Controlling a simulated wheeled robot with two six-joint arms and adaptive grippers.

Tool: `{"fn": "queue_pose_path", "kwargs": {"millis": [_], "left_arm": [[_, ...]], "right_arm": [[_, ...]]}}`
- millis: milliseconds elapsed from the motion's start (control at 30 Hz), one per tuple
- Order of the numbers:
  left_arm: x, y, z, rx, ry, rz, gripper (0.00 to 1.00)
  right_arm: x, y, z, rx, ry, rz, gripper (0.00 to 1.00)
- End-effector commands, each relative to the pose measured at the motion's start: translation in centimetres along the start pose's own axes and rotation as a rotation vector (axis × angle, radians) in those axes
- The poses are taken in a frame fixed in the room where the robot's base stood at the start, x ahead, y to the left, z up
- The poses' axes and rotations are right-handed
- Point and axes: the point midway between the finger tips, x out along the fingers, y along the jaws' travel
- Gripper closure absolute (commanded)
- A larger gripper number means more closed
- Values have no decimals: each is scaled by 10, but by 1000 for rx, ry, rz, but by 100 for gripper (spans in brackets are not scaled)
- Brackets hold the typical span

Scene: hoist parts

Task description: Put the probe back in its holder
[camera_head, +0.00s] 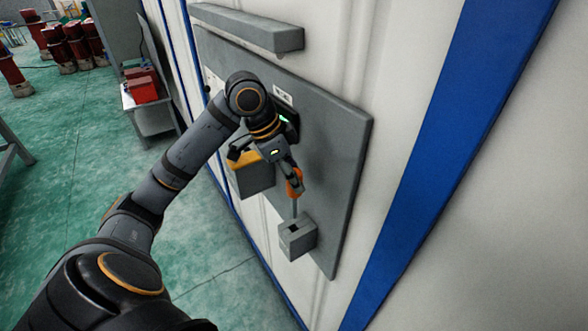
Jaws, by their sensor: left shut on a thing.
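My left gripper (291,177) is in front of the grey wall panel, shut on the orange handle of the probe (294,189). The probe's thin shaft points down from the handle toward the small grey holder box (297,240). The holder is fixed low on the panel and has a dark square opening in its top. The shaft's lower end is close above that opening; I cannot tell whether its tip is inside. My right gripper is not in view.
The grey panel (345,150) is mounted on a white wall with blue stripes. A grey box with a yellow top (252,175) is left of the holder, partly behind my arm. A grey ledge (248,28) juts out above. Red cylinders (75,45) stand far left.

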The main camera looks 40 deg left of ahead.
Motion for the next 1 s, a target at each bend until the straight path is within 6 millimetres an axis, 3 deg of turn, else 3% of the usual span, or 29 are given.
{"fn": "queue_pose_path", "kwargs": {"millis": [100,200,567,1000], "left_arm": [[8,0,4,-1,-2,1,95],[14,0,6,-2,-2,1,95],[28,0,12,0,0,0,95],[28,0,12,0,0,0,95]], "right_arm": [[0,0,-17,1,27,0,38],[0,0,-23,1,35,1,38],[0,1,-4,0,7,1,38],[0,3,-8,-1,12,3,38]]}}
